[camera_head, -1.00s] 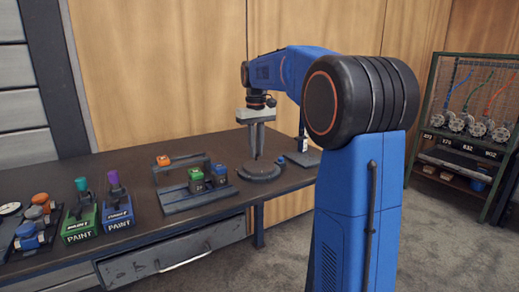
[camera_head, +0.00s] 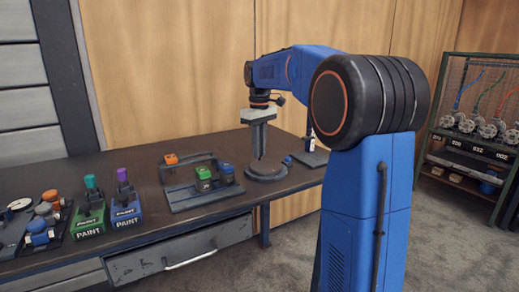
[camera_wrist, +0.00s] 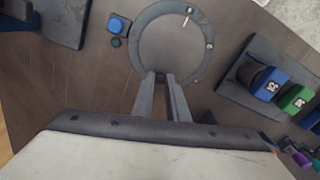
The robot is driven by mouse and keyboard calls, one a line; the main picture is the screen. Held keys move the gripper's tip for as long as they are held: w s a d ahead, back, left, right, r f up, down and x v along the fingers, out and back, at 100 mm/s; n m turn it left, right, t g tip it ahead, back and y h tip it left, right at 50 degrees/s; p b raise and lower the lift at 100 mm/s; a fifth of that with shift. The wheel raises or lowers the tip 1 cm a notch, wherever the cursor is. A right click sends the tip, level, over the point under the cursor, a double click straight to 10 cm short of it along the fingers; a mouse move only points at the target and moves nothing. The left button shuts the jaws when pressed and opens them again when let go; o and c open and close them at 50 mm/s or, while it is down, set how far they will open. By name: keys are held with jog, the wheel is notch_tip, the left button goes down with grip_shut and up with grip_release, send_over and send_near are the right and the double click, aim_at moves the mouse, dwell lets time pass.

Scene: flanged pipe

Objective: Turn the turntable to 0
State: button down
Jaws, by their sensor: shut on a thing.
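The turntable (camera_head: 267,173) is a round grey disc on the workbench, seen from above in the wrist view (camera_wrist: 178,46). My gripper (camera_head: 259,157) points straight down at the turntable. Its two fingers converge at the disc's near rim in the wrist view (camera_wrist: 160,77). They are shut on a small part of the turntable there, mostly hidden between the fingertips.
A blue button (camera_wrist: 118,25) stands close beside the turntable. On the other side is a grey stand (camera_head: 195,195) with green and blue blocks and an orange one. Paint containers (camera_head: 125,207) stand farther left. A dark stand (camera_head: 313,157) is at the bench's right end.

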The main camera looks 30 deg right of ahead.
jog(key=c, duration=1.7)
grip_release()
jog(key=shift+c, duration=0.2)
notch_tip(320, 180, up, 18)
jog(key=shift+f, duration=0.25)
jog(key=s+a+f+m+t, duration=0.1)
jog(key=s+a+f, duration=0.4)
jog(key=s, duration=0.5)
jog(key=s+a+f+m+t, duration=0.1)
jog(key=s+a+f+t, duration=0.15)
jog(key=s+f, duration=0.55)
jog(key=s+a+f, duration=0.2)
jog(key=s+f, duration=0.7)
jog(key=f, duration=0.1)
jog(key=s+a+f+m+t, duration=0.1)
jog(key=s+a+f, duration=0.1)
jog(key=s+f, duration=0.7)
jog(key=shift+f+m, duration=0.3)
jog(key=shift+f, duration=0.05)
